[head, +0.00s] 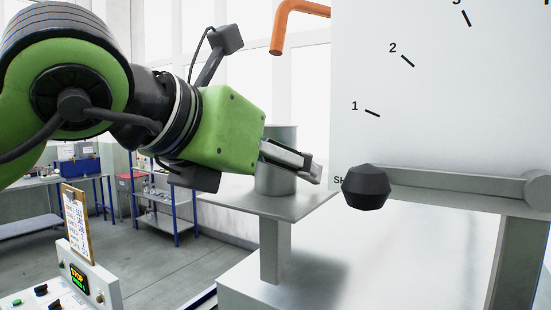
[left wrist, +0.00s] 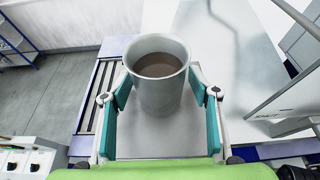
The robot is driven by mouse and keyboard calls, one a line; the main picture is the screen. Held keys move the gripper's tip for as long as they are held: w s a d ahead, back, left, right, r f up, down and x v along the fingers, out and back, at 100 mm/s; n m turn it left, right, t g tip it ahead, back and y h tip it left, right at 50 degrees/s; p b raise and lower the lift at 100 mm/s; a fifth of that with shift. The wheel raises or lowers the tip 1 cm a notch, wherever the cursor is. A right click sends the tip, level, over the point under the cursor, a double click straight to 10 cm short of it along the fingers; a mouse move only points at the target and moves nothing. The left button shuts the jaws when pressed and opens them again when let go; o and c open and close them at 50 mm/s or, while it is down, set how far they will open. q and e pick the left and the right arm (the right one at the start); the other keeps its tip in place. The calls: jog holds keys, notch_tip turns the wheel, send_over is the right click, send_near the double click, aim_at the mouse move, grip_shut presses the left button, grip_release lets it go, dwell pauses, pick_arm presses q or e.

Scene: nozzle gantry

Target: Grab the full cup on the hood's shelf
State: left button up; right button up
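The full cup is a grey, metal-looking cylinder that holds brown liquid, seen in the left wrist view (left wrist: 160,92). It stands upright on a grey metal shelf (left wrist: 150,144). In the head view the cup (head: 276,184) stands on the shelf (head: 232,199), partly hidden by my left gripper. My left gripper (head: 292,160) reaches in from the left, level with the cup's side. In the left wrist view its teal finger pads (left wrist: 160,90) lie on both sides of the cup, bent inward, and look to touch its wall. My right gripper is not in view.
A large white panel (head: 430,90) with a scale and a dark knob (head: 366,187) stands close right of the cup. An orange pipe (head: 284,25) hangs above. A control box (head: 85,273) with a clipboard is at lower left. Blue-framed benches stand far behind.

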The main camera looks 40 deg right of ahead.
pick_arm(q)
jog(key=c, duration=1)
jog(key=shift+r, duration=0.1)
